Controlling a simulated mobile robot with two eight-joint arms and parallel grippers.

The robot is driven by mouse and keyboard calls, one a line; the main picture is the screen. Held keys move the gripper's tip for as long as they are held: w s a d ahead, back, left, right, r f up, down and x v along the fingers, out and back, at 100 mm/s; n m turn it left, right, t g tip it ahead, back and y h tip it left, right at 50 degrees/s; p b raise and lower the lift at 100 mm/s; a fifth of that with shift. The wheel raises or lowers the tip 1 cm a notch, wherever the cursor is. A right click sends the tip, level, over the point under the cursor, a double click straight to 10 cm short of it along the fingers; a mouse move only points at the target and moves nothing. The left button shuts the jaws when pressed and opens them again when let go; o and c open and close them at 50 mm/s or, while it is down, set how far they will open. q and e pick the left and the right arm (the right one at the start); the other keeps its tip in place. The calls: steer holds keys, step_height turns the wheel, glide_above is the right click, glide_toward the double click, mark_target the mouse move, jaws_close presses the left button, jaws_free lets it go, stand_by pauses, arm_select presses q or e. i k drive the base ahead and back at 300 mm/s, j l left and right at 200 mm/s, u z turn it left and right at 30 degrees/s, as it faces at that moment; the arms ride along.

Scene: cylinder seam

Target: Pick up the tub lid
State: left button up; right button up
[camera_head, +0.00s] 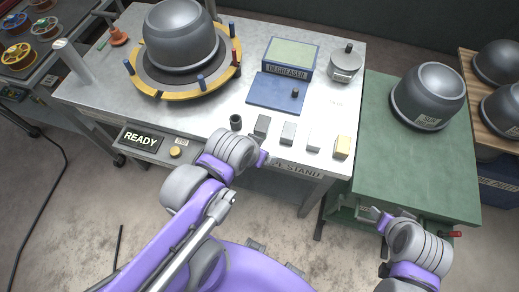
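A small round grey metal tub stands at the back right of the metal bench, beside the degreaser box. Its flat grey lid (345,58) is on top and has a dark upright knob. My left gripper (263,158) is at the front edge of the bench, in front of and well short of the tub. My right gripper (379,217) is low at the front edge of the green table. Neither gripper touches the tub or its lid. The fingers are small and partly hidden, so I cannot tell their opening.
A blue degreaser box (290,58) and blue pad (277,92) lie left of the tub. Several small blocks line the bench front. A large dark cylinder (180,38) sits in a yellow ring (200,88). Another cylinder (430,95) stands on the green table (400,170).

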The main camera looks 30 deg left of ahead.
mark_target(287, 95)
steer(key=l+u, duration=0.1)
steer(key=u, duration=0.45)
steer(key=i+l+u, duration=0.1)
steer(key=i+u, duration=0.2)
